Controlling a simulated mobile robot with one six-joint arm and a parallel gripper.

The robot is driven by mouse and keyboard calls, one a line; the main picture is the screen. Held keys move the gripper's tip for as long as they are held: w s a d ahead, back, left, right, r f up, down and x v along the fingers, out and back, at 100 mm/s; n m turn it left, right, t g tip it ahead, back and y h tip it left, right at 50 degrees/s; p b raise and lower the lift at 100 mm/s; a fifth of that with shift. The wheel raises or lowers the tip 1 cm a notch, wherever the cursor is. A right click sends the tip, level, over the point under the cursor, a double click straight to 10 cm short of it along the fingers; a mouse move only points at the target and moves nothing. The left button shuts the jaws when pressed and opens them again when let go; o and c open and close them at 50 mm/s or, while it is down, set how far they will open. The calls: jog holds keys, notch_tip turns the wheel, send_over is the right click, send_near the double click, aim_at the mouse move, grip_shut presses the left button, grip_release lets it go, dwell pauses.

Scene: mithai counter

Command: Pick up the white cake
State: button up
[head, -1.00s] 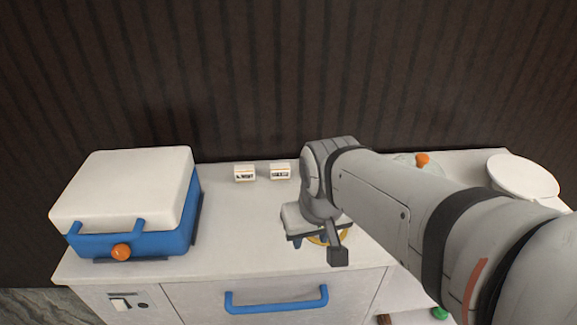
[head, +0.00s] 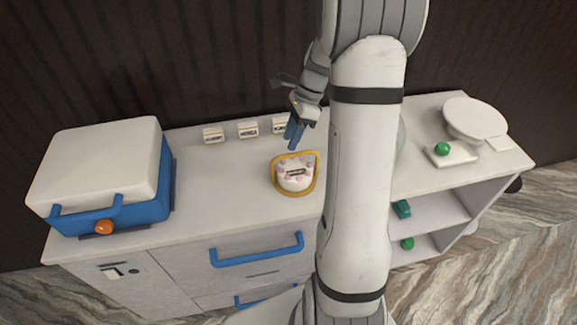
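The white cake (head: 294,175) is a small round cake with pink dots around its top and a dark label across the middle. It sits upright on a yellow-rimmed tray (head: 277,186) on the white counter, in the head view. My gripper (head: 293,136) is above the counter, just behind and above the cake, apart from it. Its blue fingers point down, and nothing shows between them. The gap between the fingers is too small to judge.
A white-and-blue box (head: 110,180) with an orange knob stands at left. Small label blocks (head: 213,135) line the back. The counter (head: 215,190) is clear between the box and the cake.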

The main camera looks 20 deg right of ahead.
aim_at(286, 169)
jog(key=x, duration=0.2)
jog(key=p+x, duration=0.1)
jog(key=x, duration=0.2)
jog(key=d+x, duration=0.1)
jog(key=x, duration=0.1)
jog(key=shift+s+a+f, duration=0.25)
jog(key=shift+s+f, duration=0.2)
jog(key=shift+f, duration=0.05)
jog(key=shift+c, duration=0.3)
grip_shut()
